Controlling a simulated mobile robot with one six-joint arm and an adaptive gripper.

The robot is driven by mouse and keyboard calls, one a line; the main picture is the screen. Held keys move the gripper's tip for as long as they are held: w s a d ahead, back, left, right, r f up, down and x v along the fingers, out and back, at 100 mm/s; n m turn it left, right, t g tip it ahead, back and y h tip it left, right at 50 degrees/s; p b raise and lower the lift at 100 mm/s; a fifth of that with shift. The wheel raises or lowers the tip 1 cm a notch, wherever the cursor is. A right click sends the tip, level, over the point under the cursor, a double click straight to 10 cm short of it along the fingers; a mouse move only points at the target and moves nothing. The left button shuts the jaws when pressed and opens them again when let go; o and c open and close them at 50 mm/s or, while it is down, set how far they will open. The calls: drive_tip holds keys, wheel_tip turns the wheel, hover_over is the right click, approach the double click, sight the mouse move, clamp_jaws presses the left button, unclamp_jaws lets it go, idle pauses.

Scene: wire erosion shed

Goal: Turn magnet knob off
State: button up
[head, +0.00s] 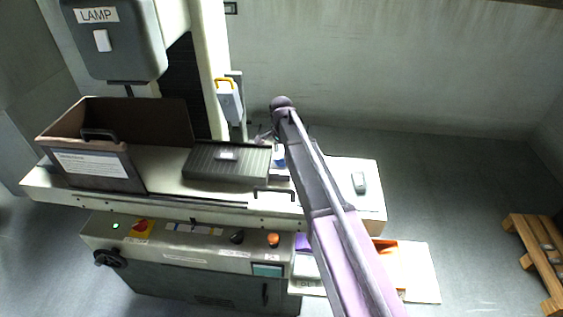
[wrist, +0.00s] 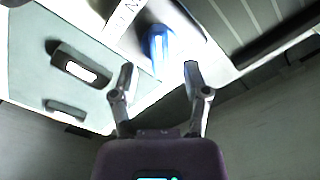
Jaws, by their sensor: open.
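The ribbed dark magnetic chuck (head: 224,163) lies on the machine table, and its ribs also show at the upper right of the wrist view (wrist: 262,32). A blue part (head: 279,157) sits at the chuck's right end, partly hidden by my arm. In the wrist view a shiny blue part (wrist: 160,48) lies ahead of my gripper (wrist: 159,72), between the lines of its fingers and apart from them. I cannot tell surely whether it is the magnet knob. My gripper is open and empty.
An open-topped dark box (head: 95,165) stands left on the table. The front panel carries a black knob (head: 237,237) and an orange knob (head: 273,240). A grey lamp housing (head: 115,40) hangs upper left. A grey item (head: 359,183) lies on the right-hand surface. A wooden pallet (head: 540,250) is far right.

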sight(281, 160)
drive_tip(key=shift+f+b, duration=1.1)
drive_tip(key=shift+f, duration=0.3)
clamp_jaws()
